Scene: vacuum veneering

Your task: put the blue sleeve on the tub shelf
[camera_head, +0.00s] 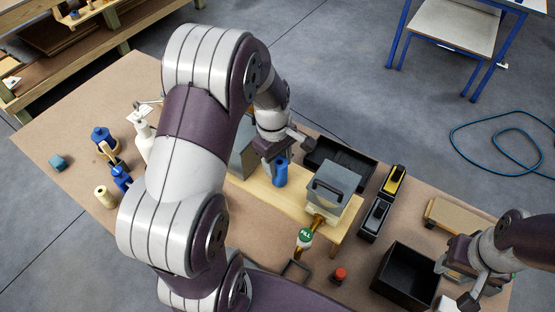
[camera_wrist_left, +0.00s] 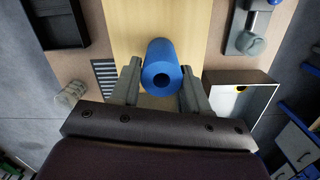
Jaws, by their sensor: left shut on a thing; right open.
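The blue sleeve (camera_head: 281,171) is between the fingers of my left gripper (camera_head: 279,158), which is shut on it. In the left wrist view the sleeve (camera_wrist_left: 164,66) shows its open end and central hole, with one finger of the gripper (camera_wrist_left: 156,90) on each side. The pale wooden tub shelf (camera_head: 262,197) is under and around the sleeve in the head view. I cannot tell whether the sleeve touches the shelf. A grey tub with a dark handle (camera_head: 333,186) stands on the shelf to the right of the sleeve. My right gripper (camera_head: 454,283) is open and empty at the right.
Another grey box (camera_head: 243,160) is partly hidden by my left arm. A black tray (camera_head: 341,157) lies behind the shelf. A black bin (camera_head: 405,276), a red-capped item (camera_head: 339,274) and a green-topped "FILL" item (camera_head: 304,238) stand in front. Bottles and spools crowd the left.

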